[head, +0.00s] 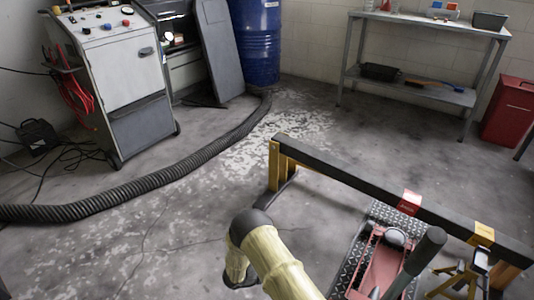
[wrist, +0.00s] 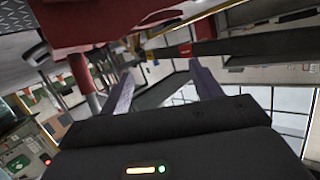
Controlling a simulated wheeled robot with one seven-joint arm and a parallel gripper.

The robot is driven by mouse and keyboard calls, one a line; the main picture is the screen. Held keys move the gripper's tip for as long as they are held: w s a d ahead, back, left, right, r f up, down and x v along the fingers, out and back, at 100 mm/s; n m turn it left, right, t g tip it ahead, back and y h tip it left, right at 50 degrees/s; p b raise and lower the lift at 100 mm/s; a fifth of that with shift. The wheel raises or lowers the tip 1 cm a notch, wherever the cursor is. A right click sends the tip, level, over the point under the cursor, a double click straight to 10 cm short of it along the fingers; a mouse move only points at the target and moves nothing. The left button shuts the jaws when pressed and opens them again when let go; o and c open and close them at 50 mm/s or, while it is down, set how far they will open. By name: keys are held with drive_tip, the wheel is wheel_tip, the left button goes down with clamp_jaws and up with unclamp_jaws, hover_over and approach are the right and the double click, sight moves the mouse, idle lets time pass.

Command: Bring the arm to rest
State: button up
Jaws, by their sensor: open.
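My gripper (wrist: 160,69) shows in the wrist view with its two grey-purple fingers spread apart and nothing between them. In the head view my cream arm with a dark joint enters at the bottom centre and bends down towards the floor. The gripper itself cannot be made out there. The arm lies to the left of a red floor jack (head: 383,268). In the wrist view a large red part (wrist: 105,22) hangs close above the left finger; I cannot tell whether it touches.
A dark beam (head: 345,172) on yellow supports crosses the right side. A grey machine cart (head: 125,75), a thick black hose (head: 150,188) and a blue drum (head: 255,40) stand at the back left. A metal bench (head: 430,25) and red bin (head: 510,110) stand back right. Centre floor is clear.

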drive_tip(key=w+a+r+n+t+y+p, duration=0.1)
drive_tip(key=w+r+n+t+y+p, duration=0.15)
drive_tip(key=w+r+y, duration=0.65)
drive_tip(key=w+a+r+n+t+y+p, duration=0.1)
drive_tip(key=w+r+n+t+y+p, duration=0.2)
drive_tip(key=r, duration=1.3)
drive_tip(key=s+d+r+n+g+y+p, duration=0.2)
drive_tip(key=s+r+n+g+y+p, duration=0.3)
drive_tip(key=s+r, duration=0.6)
drive_tip(key=s+d+r+n+g+h+p, duration=0.1)
drive_tip(key=s+d+r+n+p, duration=0.15)
drive_tip(key=s+r, duration=0.45)
drive_tip(key=s+d+r+n+g+h+p, duration=0.1)
drive_tip(key=s+d+r+n+h, duration=0.2)
drive_tip(key=s, duration=0.7)
wheel_tip(320, 180, up, 37)
drive_tip(key=d+y+p, duration=0.1)
drive_tip(key=p, duration=3.5)
drive_tip(key=shift+p, duration=0.35)
